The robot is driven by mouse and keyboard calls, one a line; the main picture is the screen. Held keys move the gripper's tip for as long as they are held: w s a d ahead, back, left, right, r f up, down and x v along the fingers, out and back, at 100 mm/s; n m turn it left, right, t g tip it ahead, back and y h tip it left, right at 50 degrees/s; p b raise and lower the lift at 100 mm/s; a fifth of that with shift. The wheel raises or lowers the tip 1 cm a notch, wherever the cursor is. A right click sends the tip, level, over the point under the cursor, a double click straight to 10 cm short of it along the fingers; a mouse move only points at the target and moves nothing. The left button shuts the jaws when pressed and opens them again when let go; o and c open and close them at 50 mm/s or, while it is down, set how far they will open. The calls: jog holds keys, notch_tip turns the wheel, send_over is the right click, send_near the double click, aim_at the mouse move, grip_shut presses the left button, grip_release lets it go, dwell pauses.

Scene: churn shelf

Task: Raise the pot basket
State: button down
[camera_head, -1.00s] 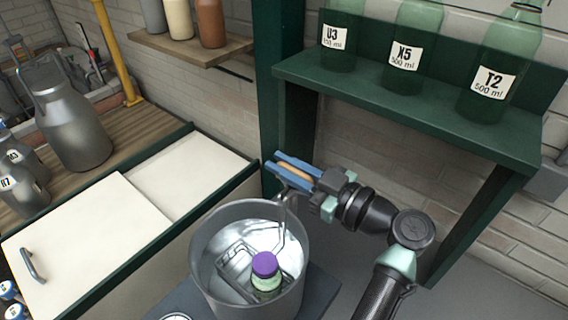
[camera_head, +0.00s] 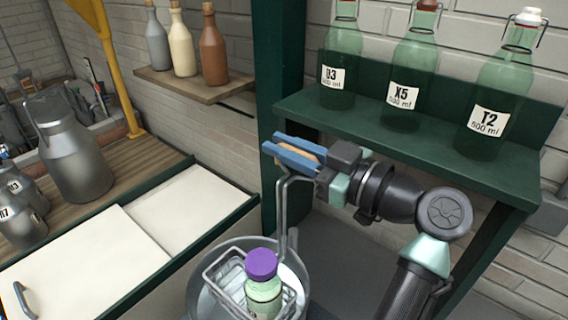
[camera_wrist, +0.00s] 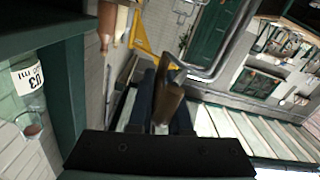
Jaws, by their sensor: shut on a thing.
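My gripper (camera_head: 292,152) is shut on the tan handle grip of the pot basket and holds it above the pot. The wire basket (camera_head: 222,268) hangs from its bent metal handle, with its rim at about the pot's rim level. A green bottle with a purple cap (camera_head: 262,278) stands in the basket. The grey metal pot (camera_head: 200,301) is below, cut off by the picture's lower edge. The basket's bottom is hidden. In the wrist view the brown handle grip (camera_wrist: 168,102) lies between my fingers, with a metal rod beyond it.
A green shelf (camera_head: 400,139) with bottles U3, X5 and T2 stands right behind my arm. A green post (camera_head: 279,60) rises close behind my gripper. A pale counter with a sliding lid (camera_head: 90,270) and a metal churn (camera_head: 72,150) are at left.

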jog(key=shift+r, duration=0.2)
jog(key=c, duration=0.9)
grip_release()
jog(key=shift+f, duration=0.15)
jog(key=b+v, duration=0.4)
jog(key=v, duration=0.9)
